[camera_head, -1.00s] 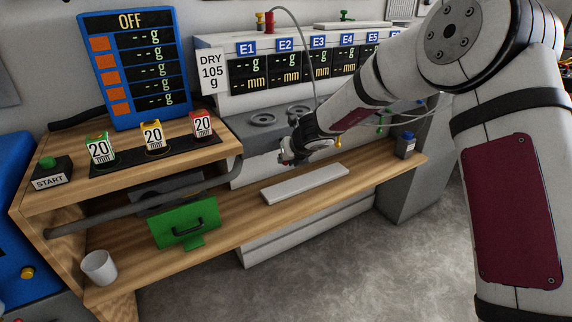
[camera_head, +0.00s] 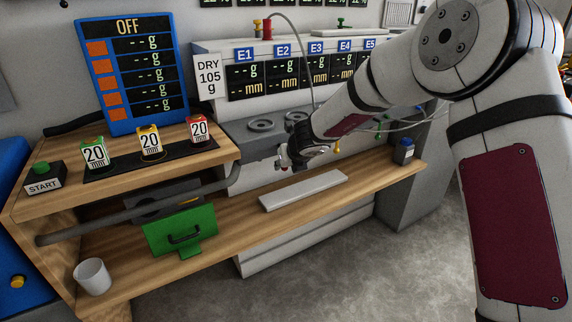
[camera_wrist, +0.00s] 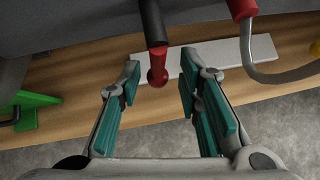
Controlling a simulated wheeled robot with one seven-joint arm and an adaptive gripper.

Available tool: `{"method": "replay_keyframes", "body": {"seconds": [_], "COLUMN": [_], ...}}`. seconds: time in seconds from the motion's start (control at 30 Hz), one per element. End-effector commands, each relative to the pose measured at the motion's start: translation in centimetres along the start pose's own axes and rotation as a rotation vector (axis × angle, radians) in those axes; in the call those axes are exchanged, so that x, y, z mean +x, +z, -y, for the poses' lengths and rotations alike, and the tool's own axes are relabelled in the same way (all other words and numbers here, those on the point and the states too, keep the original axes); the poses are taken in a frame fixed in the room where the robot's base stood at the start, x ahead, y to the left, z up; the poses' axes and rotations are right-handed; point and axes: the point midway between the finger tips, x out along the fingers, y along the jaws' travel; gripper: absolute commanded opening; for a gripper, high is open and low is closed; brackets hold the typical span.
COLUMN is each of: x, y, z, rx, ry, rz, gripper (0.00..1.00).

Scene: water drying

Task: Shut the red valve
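A red valve handle (camera_wrist: 157,62) with a rounded end hangs from a black pipe in the wrist view. My gripper (camera_wrist: 160,82) is open, with one teal-padded finger on each side of the handle's rounded end. Clear gaps show between the handle and both fingers. In the head view my gripper (camera_head: 288,161) is small, in front of the grey machine and above the wooden shelf. The red valve cannot be made out clearly there, as my gripper and arm cover that area.
Another red fitting (camera_wrist: 242,9) with a bent grey tube lies right of the valve. A white slab (camera_head: 303,190) lies on the wooden shelf (camera_head: 235,222) below my gripper.

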Motion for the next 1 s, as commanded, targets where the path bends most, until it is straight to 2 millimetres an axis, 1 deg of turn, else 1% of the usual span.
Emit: {"method": "replay_keyframes", "body": {"seconds": [0.17,0.27,0.37,0.47,0.6,0.73,0.9,1.0], "x": [-0.1,-0.7,-1.9,-3.8,-6.9,-9.5,-11.1,-11.7], "y": [0.1,0.1,0.2,0.2,0.2,0.1,0.0,0.0], "z": [-0.1,-0.1,0.0,0.0,0.1,0.1,0.1,0.1], "rx": [0.000,0.000,-0.001,0.000,0.003,0.001,0.003,0.002], "ry": [0.001,0.001,0.001,0.000,-0.001,-0.002,-0.001,0.000], "rz": [0.002,0.002,0.003,0.004,0.005,0.003,0.002,0.001], "gripper": [0.32,0.32,0.32,0.32,0.32,0.32,0.32,0.32]}}
